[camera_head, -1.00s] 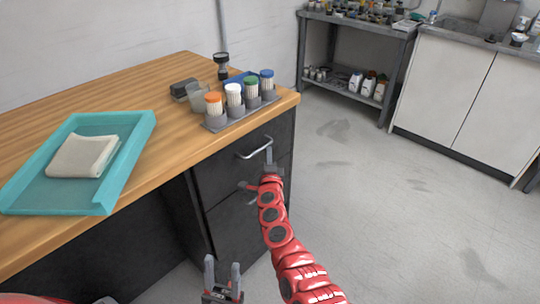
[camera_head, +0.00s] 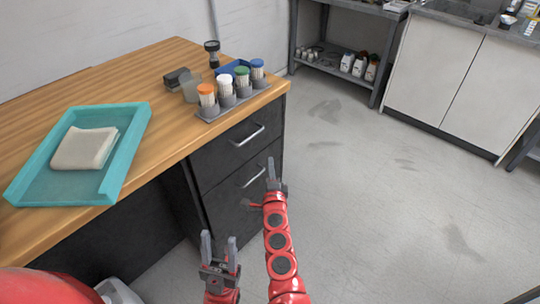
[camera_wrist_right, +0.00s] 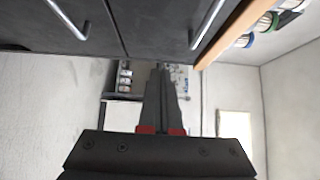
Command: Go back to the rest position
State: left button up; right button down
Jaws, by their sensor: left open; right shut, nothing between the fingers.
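My left gripper (camera_head: 219,252) is open and empty, low in the head view, in front of the dark space under the desk. My right gripper (camera_head: 271,168) is shut and empty. In the head view it stands in front of the drawer cabinet (camera_head: 222,158), near the lower drawer's handle (camera_head: 253,177); whether it touches is hard to tell. In the right wrist view its fingers (camera_wrist_right: 160,80) are together with nothing between them. The upper drawer handle (camera_head: 247,136) is clear of the gripper. Both drawers look shut.
The wooden desk (camera_head: 150,95) carries a teal tray (camera_head: 45,185) with a folded cloth (camera_head: 84,148) and a grey rack (camera_head: 236,105) of capped containers at its right edge. Open floor (camera_head: 380,210) lies to the right. A shelf (camera_head: 336,70) and white cabinets (camera_head: 450,80) stand behind.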

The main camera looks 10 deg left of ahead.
jog(key=shift+s+d, duration=0.1)
jog(key=shift+s, duration=0.25)
